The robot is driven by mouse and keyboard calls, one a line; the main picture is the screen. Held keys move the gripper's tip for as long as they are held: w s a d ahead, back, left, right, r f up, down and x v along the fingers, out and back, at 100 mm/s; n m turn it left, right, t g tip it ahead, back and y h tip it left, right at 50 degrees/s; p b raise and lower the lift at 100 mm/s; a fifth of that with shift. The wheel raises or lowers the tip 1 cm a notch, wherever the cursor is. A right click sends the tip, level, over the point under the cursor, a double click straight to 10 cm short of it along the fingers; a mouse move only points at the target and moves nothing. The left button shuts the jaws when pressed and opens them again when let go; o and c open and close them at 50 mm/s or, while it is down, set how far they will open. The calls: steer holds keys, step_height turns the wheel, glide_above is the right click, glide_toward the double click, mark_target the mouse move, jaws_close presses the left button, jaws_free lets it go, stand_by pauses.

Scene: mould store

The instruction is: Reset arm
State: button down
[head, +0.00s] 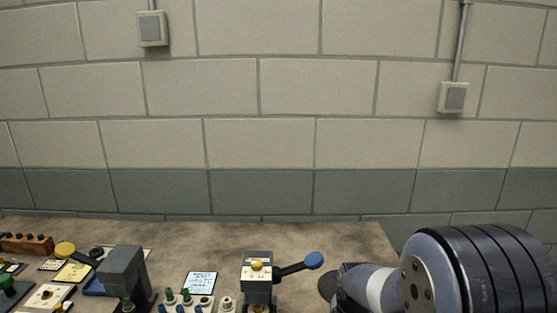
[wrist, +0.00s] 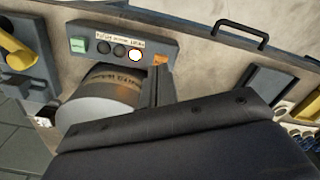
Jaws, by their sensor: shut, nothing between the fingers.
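My arm (head: 440,275) fills the lower right of the head view, over the bench. Its gripper end is not seen there. In the wrist view, the broad dark body of my gripper covers the bottom, and its narrow fingers (wrist: 160,84) show closed together with nothing held. They point toward a grey panel (wrist: 92,29) with a green square, dark round buttons and one lit white round button ringed in orange. A pale grey cylinder (wrist: 95,103) with a brown printed band lies left of the fingers. I cannot tell whether the fingers touch the panel.
A black handle (wrist: 240,33) is at upper right in the wrist view. A block wall stands behind.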

step_height(320, 180, up, 8)
steer(key=p, duration=0.6)
step_height(320, 180, down, 10)
steer(key=b, duration=0.8)
steer(key=shift+f+b, duration=0.15)
steer(key=shift+b, duration=0.15)
step_height(320, 180, up, 9)
steer(key=p, duration=0.7)
steer(key=shift+f, duration=0.2)
